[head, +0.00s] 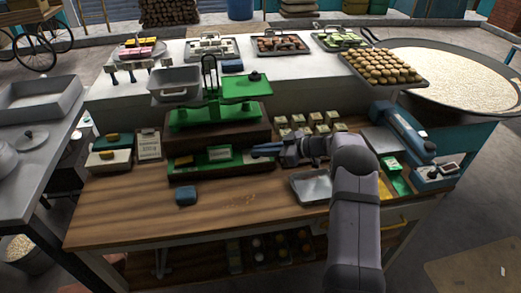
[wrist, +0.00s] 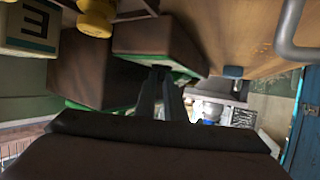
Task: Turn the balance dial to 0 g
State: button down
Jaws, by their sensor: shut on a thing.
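The green balance (head: 215,115) stands on a brown wooden block at the back middle of the table in the head view. A grey pan (head: 174,83) is on its left and a green plate (head: 247,87) on its right. A lower wooden box (head: 200,167) with a green front strip sits before it. My gripper (head: 256,151) reaches in from the right, its fingertips at this box's right end. In the wrist view my gripper (wrist: 162,82) has its fingers close together against the brown and green box (wrist: 155,38). It is shut on the dial, which the fingers mostly hide.
Several pale blocks (head: 310,125) stand just behind my gripper. A metal tray (head: 311,186) lies below it, and a blue device (head: 403,130) stands to the right. A small blue item (head: 186,195) lies at the front left. The table's front middle is clear.

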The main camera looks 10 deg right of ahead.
jog(key=shift+w+n+g+y+b, duration=0.3)
jog(key=shift+n+g+b, duration=0.2)
jog(key=shift+b, duration=0.15)
jog(key=shift+s+r+n+g+b, duration=0.1)
jog(key=shift+n+g+b, duration=0.2)
jog(key=shift+n+g, duration=0.1)
jog(key=c, duration=1.8)
grip_release()
jog(key=shift+d, duration=0.1)
jog(key=shift+s+d, duration=0.1)
jog(key=shift+d, duration=0.15)
jog(key=b+v, duration=0.2)
jog(key=v, duration=0.4)
jog(key=shift+d+r+b, duration=0.15)
jog(key=shift+d+b, duration=0.15)
jog(key=shift+b, duration=0.05)
jog(key=shift+s, duration=0.1)
